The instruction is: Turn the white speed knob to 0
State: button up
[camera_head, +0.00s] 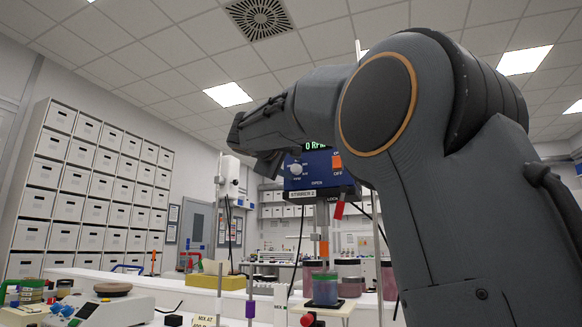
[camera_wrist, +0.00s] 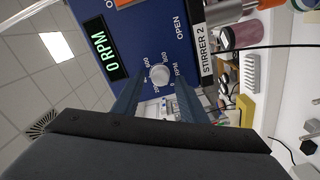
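The white speed knob (camera_head: 296,169) is on the blue front panel of the stirrer (camera_head: 322,167) labelled STIRRER 2. In the wrist view the knob (camera_wrist: 160,74) sits on the blue panel (camera_wrist: 160,30) inside a printed RPM scale, beside a green display (camera_wrist: 103,48) reading 0 RPM. Where the knob points is too small to tell. My gripper (camera_wrist: 159,86) is open, its two blue fingers spread to either side of the knob. Gaps show between knob and fingers; I see no contact. In the head view my gripper (camera_head: 268,164) is just left of the panel, partly hidden by my arm.
An orange ON/OFF switch (camera_head: 336,162) is right of the knob. A red lock tag (camera_head: 339,209) hangs below the panel. A yellow box (camera_head: 217,281) is on the bench at left. The space left of the stirrer head is mostly open.

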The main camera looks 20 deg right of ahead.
jog(key=shift+s, duration=0.1)
jog(key=v, duration=0.7)
jog(key=shift+s+a+b, duration=0.2)
jog(key=shift+a+b, duration=0.1)
jog(key=shift+b, duration=0.15)
dwell(0.3)
